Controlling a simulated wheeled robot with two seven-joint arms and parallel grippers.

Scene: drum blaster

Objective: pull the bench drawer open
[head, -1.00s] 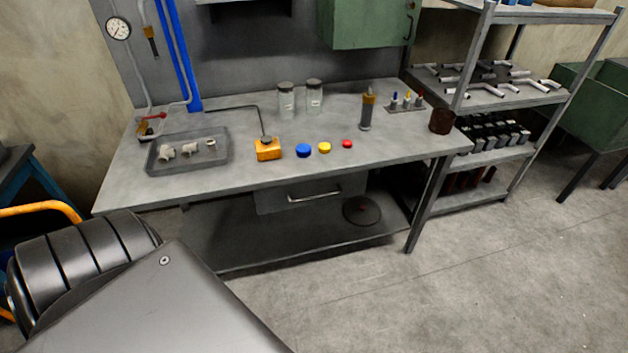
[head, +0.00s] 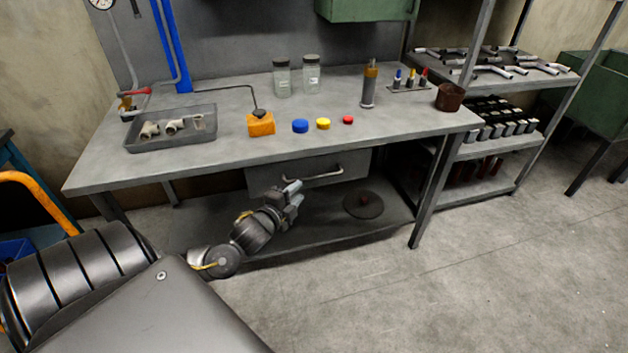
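The bench drawer (head: 264,178) is a grey front under the worktop of the metal bench (head: 95,176). It looks shut. Its bar handle (head: 322,177) runs across the front. My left gripper (head: 296,190) is below the worktop, in front of the drawer, just left of the handle. Its fingers point up and to the right, near the handle's left end. I cannot tell whether they touch the handle, nor how far apart they are. My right gripper is not in view.
On the worktop are a grey tray (head: 134,148) with fittings, an orange block (head: 261,124), coloured caps, two jars and a cylinder (head: 368,90). A round disc (head: 363,206) lies on the lower shelf. A rack (head: 510,147) stands at the right. The floor in front is clear.

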